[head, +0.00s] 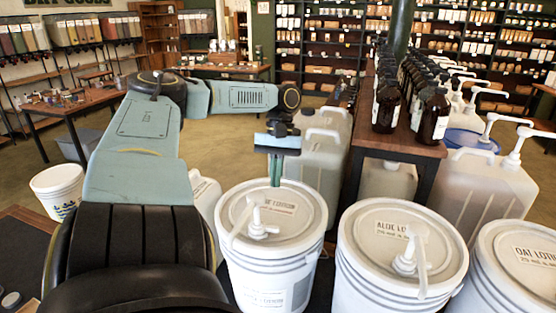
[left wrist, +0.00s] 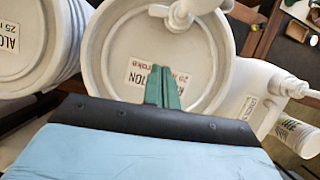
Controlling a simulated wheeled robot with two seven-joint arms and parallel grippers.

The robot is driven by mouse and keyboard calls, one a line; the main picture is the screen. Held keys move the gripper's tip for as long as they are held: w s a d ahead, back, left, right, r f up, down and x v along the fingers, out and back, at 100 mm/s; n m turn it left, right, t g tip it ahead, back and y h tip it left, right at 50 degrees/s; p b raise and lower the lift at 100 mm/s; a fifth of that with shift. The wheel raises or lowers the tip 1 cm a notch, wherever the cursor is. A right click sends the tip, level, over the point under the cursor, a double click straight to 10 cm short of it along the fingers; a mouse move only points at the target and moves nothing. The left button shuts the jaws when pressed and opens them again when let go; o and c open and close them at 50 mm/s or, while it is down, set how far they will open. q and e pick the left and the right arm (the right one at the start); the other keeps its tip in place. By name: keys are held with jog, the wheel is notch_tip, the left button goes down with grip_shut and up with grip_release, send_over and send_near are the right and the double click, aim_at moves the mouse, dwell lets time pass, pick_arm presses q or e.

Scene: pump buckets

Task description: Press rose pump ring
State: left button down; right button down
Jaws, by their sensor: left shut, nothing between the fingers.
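A white bucket (head: 265,265) with a round lid stands below my left gripper (head: 276,182). Its label, partly covered by the fingers, reads something ending in "LOTION"; I cannot read "rose" on it. A white pump (head: 259,226) with a spout rises from the lid. My left gripper is shut and empty, its green fingers pointing down over the far part of the lid, behind the pump. Contact cannot be told. My right gripper is out of view.
An aloe lotion bucket (head: 372,278) and an oat lotion bucket (head: 515,270) stand to the right, each with a lid; the aloe one has a pump. Large translucent jugs (head: 325,150) stand behind. A wooden stand (head: 385,143) holds dark bottles. Open floor lies at the back left.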

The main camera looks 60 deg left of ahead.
pick_arm(q)
jog(key=v, duration=0.3)
jog(key=shift+r, duration=0.1)
dwell(0.6)
